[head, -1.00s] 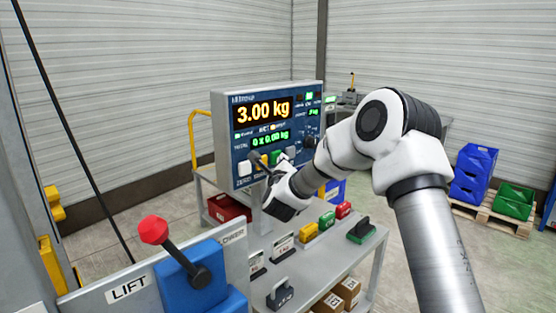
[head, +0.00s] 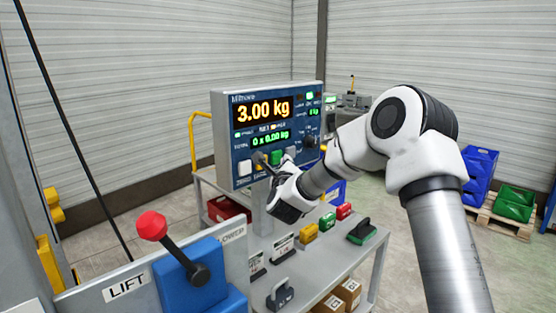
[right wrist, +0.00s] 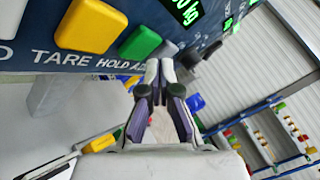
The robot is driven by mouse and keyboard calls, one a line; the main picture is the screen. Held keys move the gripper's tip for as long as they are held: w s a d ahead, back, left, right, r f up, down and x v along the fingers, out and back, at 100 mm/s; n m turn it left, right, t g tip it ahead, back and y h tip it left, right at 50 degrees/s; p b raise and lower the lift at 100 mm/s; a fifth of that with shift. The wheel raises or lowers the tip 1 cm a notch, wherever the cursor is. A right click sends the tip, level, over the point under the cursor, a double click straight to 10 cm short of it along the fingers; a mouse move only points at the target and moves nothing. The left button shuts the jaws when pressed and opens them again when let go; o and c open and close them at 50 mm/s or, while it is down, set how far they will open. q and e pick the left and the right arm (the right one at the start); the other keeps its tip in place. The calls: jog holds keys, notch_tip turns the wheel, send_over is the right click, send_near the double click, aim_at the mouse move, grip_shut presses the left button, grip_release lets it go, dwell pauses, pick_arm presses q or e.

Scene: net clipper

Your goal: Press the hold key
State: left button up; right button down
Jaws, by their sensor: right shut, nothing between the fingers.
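The weighing indicator (head: 265,135) reads 3.00 kg, with a smaller green line "0 x 0.00 kg" below. Its green key (head: 276,158) is in the lower key row; in the right wrist view this green key (right wrist: 140,42) sits above the HOLD label. A yellow key (right wrist: 90,25) above TARE is to its left. My right gripper (head: 265,161) is shut and empty, tips close to the panel face. In the right wrist view its tips (right wrist: 160,68) appear just below and right of the green key. I cannot tell whether they touch the panel. My left gripper is not in view.
A grey cart (head: 330,270) below the panel carries colored weights, including a yellow one (head: 304,234). A red-knobbed lift lever (head: 152,226) stands at front left. Blue bins (head: 478,170) and a green bin (head: 516,200) are on a pallet at right.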

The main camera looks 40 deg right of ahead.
jog(key=shift+s, duration=0.1)
jog(key=s+b, duration=0.1)
jog(key=s, duration=0.4)
jog(key=shift+d+b, duration=0.2)
jog(key=shift+b, duration=0.15)
jog(key=shift+w, duration=0.1)
dwell(0.4)
